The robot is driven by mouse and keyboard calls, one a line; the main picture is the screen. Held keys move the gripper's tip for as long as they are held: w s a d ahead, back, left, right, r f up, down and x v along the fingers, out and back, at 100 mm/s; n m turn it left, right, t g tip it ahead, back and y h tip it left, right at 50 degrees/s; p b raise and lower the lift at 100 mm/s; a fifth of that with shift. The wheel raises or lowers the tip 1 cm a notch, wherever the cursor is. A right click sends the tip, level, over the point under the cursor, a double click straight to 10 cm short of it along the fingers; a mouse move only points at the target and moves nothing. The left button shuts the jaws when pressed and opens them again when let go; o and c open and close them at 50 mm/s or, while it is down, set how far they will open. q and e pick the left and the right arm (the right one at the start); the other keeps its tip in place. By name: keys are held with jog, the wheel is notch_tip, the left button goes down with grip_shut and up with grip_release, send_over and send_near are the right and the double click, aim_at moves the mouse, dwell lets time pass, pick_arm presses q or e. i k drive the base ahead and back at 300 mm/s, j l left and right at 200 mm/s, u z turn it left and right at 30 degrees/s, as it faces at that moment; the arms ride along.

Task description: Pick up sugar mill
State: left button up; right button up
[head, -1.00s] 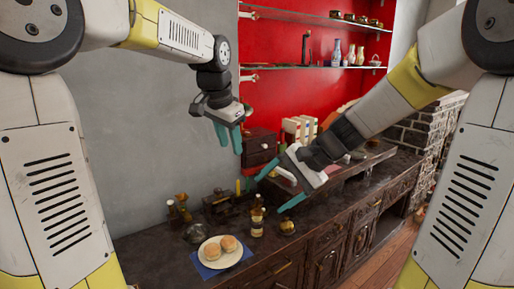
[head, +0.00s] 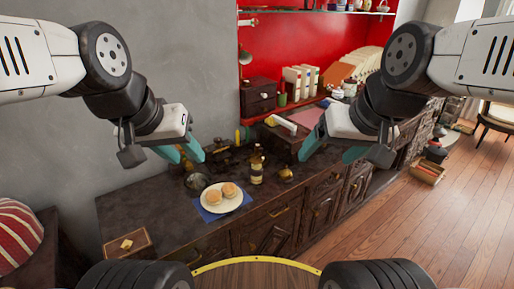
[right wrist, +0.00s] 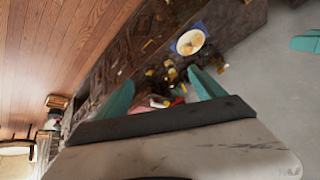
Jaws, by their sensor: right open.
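I cannot tell for certain which small item is the sugar mill. Several small dark and brass pieces (head: 222,152) stand at the back of the dark wooden counter, partly behind my left gripper. A brown bottle (head: 257,168) stands in front of them, and a small brass-coloured item (head: 286,174) sits to its right. My left gripper (head: 190,158) is open and empty, above the counter's left part. My right gripper (head: 322,156) is open and empty, above the counter right of the bottle. Its spread fingers also show in the right wrist view (right wrist: 161,78).
A white plate (head: 210,208) with two buns lies on a blue napkin at the counter's front, beside a dark round pot (head: 196,181). A dark drawer box (head: 258,96) and white books (head: 300,84) stand at the back.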

aim_at(256, 169)
jog(key=j+z, duration=0.75)
jog(key=k+j+z, duration=0.1)
jog(key=j+z, duration=0.3)
jog(key=j, duration=0.1)
